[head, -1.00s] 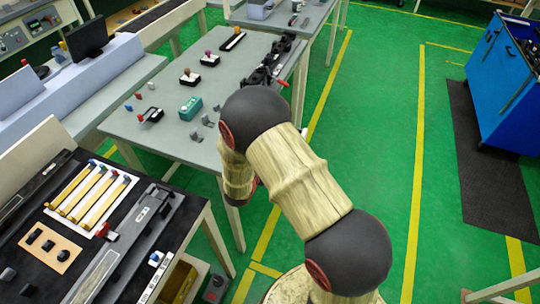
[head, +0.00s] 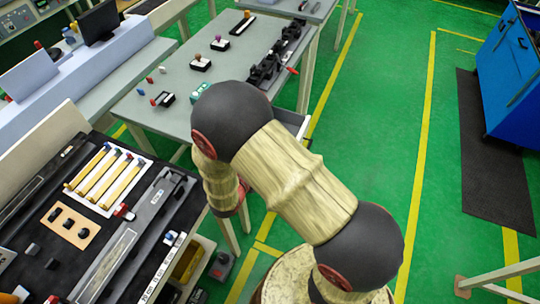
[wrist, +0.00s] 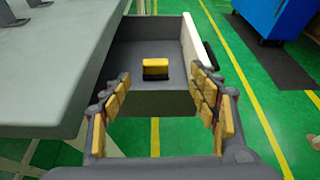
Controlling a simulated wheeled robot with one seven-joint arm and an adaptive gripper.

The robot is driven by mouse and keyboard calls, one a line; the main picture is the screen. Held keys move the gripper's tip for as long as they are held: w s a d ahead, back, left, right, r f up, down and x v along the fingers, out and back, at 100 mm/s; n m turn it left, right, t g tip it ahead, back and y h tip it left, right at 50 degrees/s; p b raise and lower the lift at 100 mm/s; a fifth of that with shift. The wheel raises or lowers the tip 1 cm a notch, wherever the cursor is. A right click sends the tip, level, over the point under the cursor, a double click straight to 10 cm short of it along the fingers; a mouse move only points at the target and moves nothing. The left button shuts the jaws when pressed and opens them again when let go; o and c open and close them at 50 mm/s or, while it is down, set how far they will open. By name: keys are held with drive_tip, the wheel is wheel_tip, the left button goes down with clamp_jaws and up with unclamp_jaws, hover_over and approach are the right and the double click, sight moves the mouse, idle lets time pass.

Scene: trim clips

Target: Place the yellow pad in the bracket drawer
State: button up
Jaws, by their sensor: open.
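The yellow pad (wrist: 155,66), with a dark lower edge, sits inside the open grey drawer (wrist: 136,103) in the wrist view. It rests on the drawer floor, apart from the drawer walls. My gripper (wrist: 160,76) is open and empty, with its yellow-padded fingers spread to the left and right at the drawer's near side. The fingers appear apart from the pad. In the head view my arm hides the gripper and the pad; a light part of the drawer (head: 294,122) shows beside the arm, under the table edge.
The grey table (wrist: 60,65) lies left of the drawer, with dark clips (head: 268,67) on top. A black bench (head: 50,262) with a tray of yellow strips stands at left. A blue cabinet (head: 512,75) stands at right. Green floor is clear between.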

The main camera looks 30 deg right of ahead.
drive_tip(key=s+d+r+m+g+y, duration=0.1)
drive_tip(key=s+d+r+m+g, duration=0.2)
drive_tip(key=s+r+m, duration=0.35)
drive_tip(key=s+d+r+m+g, duration=0.3)
drive_tip(key=s+r+m, duration=0.1)
drive_tip(key=r+m, duration=0.4)
drive_tip(key=s+a+r+m+t+y, duration=0.3)
drive_tip(key=s+a+r+m+y, duration=0.6)
drive_tip(key=r, duration=0.5)
drive_tip(key=s+a+m, duration=0.1)
drive_tip(key=a+m, duration=0.1)
drive_tip(key=a, duration=0.1)
drive_tip(key=shift+s+a+r+y, duration=0.25)
drive_tip(key=shift+a+r+y, duration=0.1)
drive_tip(key=shift+r+y, duration=0.05)
drive_tip(key=shift+m, duration=0.25)
